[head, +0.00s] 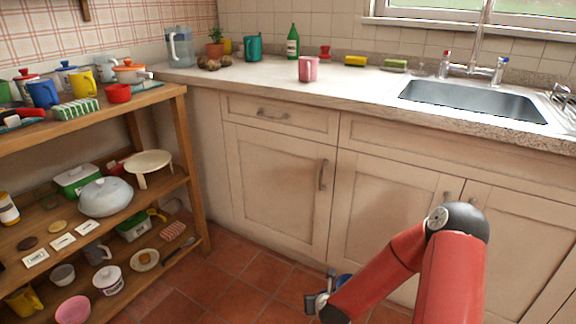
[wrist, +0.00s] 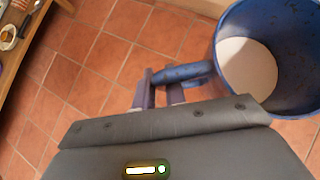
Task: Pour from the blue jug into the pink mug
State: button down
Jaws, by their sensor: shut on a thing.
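My gripper (head: 320,299) is low in front of the cabinets in the head view. In the wrist view my gripper (wrist: 163,87) is shut on the handle of the blue jug (wrist: 228,50). The jug's open top faces the wrist camera and a pale, whitish content or bottom shows inside; I cannot tell which. In the head view only a small part of the blue jug (head: 343,281) shows behind my red arm. The pink mug (head: 308,69) stands upright on the counter, left of the sink, well away from and above my gripper.
The counter also holds a clear pitcher (head: 180,46), teal mug (head: 252,47), green bottle (head: 293,42), and sponges (head: 356,60). The sink (head: 474,99) is at right. A crowded wooden shelf (head: 178,92) stands at left. The tiled floor (head: 235,268) between is clear.

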aim_at(308, 65)
jog(key=i+j, duration=0.55)
jog(key=j, duration=0.15)
jog(key=i+j, duration=0.5)
jog(key=j, duration=0.15)
jog(key=i+j, duration=0.55)
jog(key=j, duration=0.15)
